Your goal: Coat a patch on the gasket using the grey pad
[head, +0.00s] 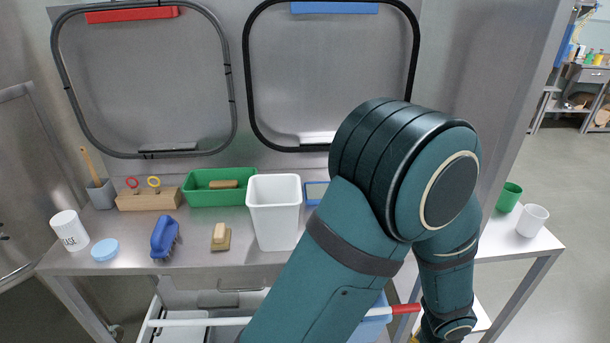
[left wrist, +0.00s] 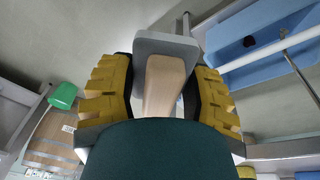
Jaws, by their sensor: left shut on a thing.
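My arm hides part of the right gasket's lower right side. My left gripper (left wrist: 160,80) has yellow ribbed fingers shut on the wooden handle of the grey pad (left wrist: 165,43) in the left wrist view. In the head view a little of this gripper (head: 428,334) shows low at the bottom right, well away from both gaskets. My right gripper is not in view.
On the bench are a blue brush (head: 165,238), a small brown brush (head: 220,238), a white bin (head: 273,212), a green tray (head: 200,198) and a white cup (head: 70,230). A green cup (head: 509,197) stands at right. A blue tub (left wrist: 262,50) shows beside the gripper.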

